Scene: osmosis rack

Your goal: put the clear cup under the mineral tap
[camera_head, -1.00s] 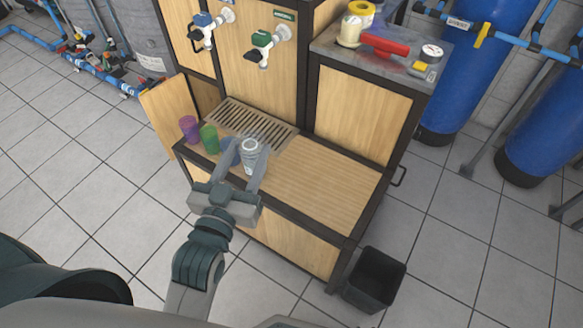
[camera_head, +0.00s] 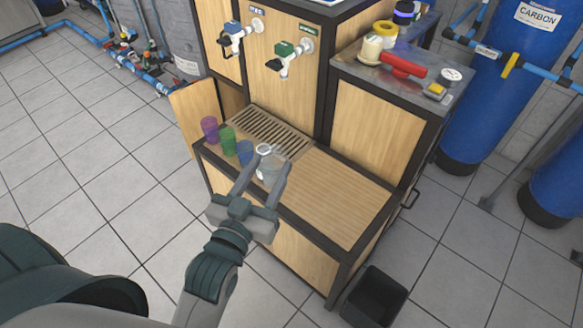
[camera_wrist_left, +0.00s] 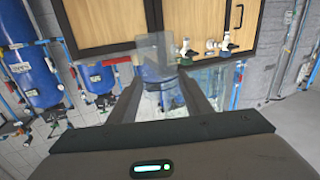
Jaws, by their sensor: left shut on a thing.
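The clear cup (camera_head: 268,172) is upright between the fingers of my left gripper (camera_head: 269,176), which is shut on it. It is over the wooden counter, just in front of the slotted drip grate (camera_head: 268,131); I cannot tell whether its base touches. In the left wrist view the cup (camera_wrist_left: 155,55) shows see-through between the fingertips (camera_wrist_left: 160,95). A green-handled tap (camera_head: 284,55) and a blue-handled tap (camera_head: 232,35) are on the panel above the grate. Their small labels are not readable. My right gripper is out of view.
A purple cup (camera_head: 210,129), a green cup (camera_head: 228,141) and a blue cup (camera_head: 245,153) stand in a row left of the clear cup. The counter (camera_head: 335,195) to the right is bare. A raised side cabinet (camera_head: 375,125) and a black bin (camera_head: 374,297) stand at the right.

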